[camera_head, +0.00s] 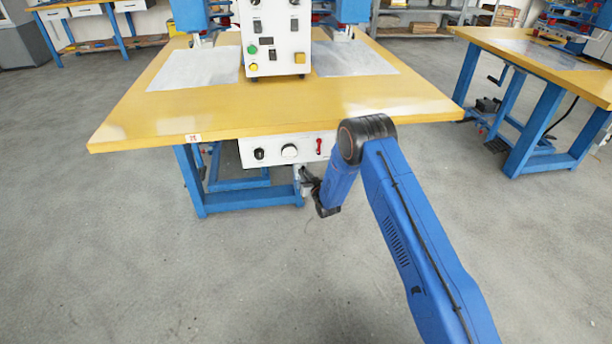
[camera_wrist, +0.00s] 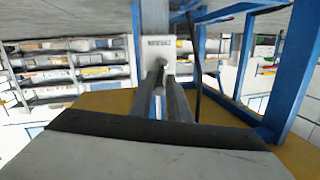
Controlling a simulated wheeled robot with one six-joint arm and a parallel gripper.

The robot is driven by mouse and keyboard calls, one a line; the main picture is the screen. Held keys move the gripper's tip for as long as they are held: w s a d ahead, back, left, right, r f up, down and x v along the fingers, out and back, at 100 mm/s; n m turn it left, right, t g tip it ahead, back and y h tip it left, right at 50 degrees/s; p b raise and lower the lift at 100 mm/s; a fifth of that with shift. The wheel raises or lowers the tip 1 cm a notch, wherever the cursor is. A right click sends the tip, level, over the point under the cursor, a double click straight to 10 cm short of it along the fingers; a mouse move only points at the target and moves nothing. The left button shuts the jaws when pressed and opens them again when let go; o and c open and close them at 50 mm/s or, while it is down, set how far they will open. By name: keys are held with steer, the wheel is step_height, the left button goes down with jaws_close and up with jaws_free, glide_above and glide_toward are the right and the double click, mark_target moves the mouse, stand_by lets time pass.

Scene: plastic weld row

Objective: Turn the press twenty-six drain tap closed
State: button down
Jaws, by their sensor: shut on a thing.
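The press table (camera_head: 270,112) has a yellow top and blue legs, with a small label on its front edge. In the head view my gripper (camera_head: 309,184) is low under the front edge, beside a grey fitting (camera_head: 297,173) below the control panel. In the wrist view my gripper (camera_wrist: 160,84) is shut on a small dark part, which I take to be the tap handle (camera_wrist: 159,70). It is just in front of a pale plate with a small printed label (camera_wrist: 158,43). The fingers cover most of the handle, so I cannot tell its angle.
A white control panel (camera_head: 288,150) with knobs and a red lever hangs under the table, close above my gripper. Blue legs (camera_head: 190,180) stand to the left. A second yellow table (camera_head: 550,62) stands at right. The floor in front is clear.

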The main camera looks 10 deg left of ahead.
steer(key=shift+a+r+n+h, duration=0.15)
steer(key=shift+a+n+h, duration=0.2)
steer(key=shift+n, duration=0.45)
steer(key=c, duration=1.7)
jaws_free()
steer(key=shift+r, duration=0.1)
steer(key=shift+s+d, duration=0.1)
steer(key=shift+s, duration=0.05)
steer(key=v, duration=1.7)
steer(key=shift+s+d, duration=0.1)
steer(key=shift+s, duration=0.05)
